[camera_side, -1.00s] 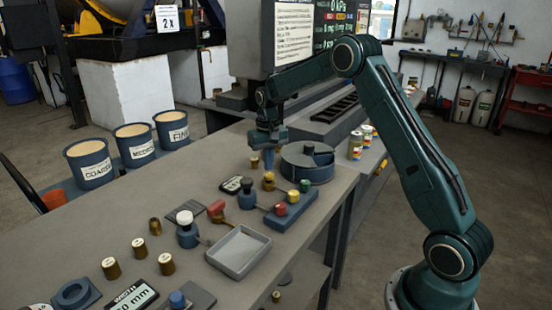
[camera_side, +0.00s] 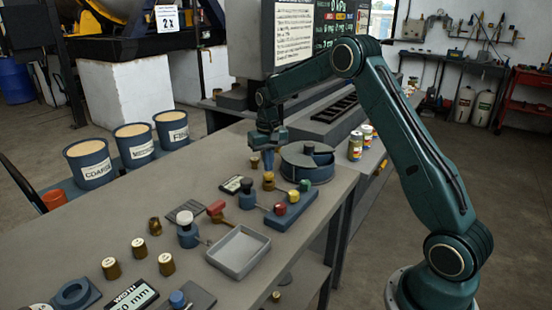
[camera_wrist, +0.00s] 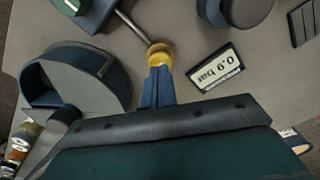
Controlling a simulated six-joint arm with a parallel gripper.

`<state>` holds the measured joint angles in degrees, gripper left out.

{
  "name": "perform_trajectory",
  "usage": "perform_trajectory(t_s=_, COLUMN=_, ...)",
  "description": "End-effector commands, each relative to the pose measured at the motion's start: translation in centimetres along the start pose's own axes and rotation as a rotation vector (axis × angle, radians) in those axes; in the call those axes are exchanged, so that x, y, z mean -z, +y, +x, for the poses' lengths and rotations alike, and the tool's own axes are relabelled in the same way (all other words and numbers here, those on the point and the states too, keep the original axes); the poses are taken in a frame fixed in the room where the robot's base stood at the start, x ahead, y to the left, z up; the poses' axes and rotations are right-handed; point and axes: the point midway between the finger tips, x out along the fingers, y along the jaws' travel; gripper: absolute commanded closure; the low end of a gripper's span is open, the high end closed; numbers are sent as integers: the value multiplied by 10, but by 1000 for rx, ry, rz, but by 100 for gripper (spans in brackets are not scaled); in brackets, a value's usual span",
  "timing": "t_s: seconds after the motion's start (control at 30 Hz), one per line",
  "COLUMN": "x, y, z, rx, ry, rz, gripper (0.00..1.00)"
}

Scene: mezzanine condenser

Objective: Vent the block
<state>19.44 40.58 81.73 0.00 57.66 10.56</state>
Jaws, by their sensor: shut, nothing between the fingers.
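A metal rod (camera_wrist: 131,24) runs from the cap up and left toward a blue block. A small gauge label reading 0.9 bar (camera_wrist: 215,68) lies beside the cap.
A round dark blue housing (camera_side: 306,170) stands right of my gripper. A black-topped blue valve (camera_side: 247,195), a red-handled piece (camera_side: 216,209), a grey tray (camera_side: 239,250) and several brass pieces sit nearer the camera. Three buckets stand beyond the bench's left edge.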

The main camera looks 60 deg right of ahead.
Motion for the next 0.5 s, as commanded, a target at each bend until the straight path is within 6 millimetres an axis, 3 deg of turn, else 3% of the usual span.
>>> perform_trajectory(t_s=0.5, x=0, y=0, z=12, rx=0, ry=-2, rz=0, gripper=100)
